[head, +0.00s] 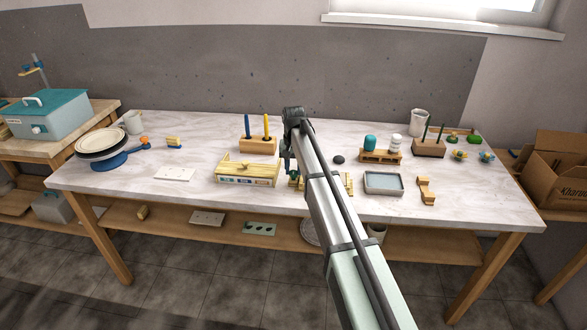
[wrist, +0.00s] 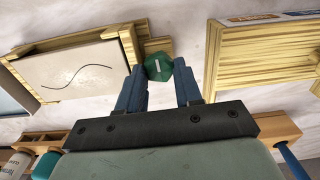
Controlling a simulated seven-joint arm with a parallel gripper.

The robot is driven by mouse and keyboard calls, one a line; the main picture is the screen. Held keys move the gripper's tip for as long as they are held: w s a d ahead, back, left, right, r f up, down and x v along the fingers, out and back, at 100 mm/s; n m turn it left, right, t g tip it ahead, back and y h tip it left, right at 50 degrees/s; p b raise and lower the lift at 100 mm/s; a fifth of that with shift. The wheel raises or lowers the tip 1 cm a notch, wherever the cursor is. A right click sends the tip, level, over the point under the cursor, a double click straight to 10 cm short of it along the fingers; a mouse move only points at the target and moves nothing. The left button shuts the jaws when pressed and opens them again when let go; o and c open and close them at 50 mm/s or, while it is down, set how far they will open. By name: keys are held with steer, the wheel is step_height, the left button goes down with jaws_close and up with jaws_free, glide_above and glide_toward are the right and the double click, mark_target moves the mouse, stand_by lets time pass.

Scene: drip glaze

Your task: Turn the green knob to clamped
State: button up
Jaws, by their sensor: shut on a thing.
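The green knob (wrist: 158,67) shows in the wrist view, with a short white line on its top. It sits at the edge of a wooden frame (wrist: 124,42) beside a pale tile (wrist: 72,72) with a dark curved line on it. My gripper (wrist: 158,76) is shut on the knob, one blue finger on each side. In the head view my gripper (head: 290,165) is over the wooden frame near the table's front, and my arm hides the knob and much of the frame. I cannot read any clamp marking.
A wooden box with labelled front (head: 247,173) stands just left of my gripper. Behind is a wooden block (head: 258,146) with upright tools. A grey tray (head: 384,182) and a wooden piece (head: 426,191) lie to the right. The table is free around the white card (head: 175,174).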

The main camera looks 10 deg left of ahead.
mark_target(294, 171)
steer(key=shift+m, duration=0.3)
steer(key=o, duration=1)
steer(key=shift+o, duration=0.2)
step_height(294, 171, up, 14)
steer(key=shift+f, duration=0.15)
stand_by(0.3)
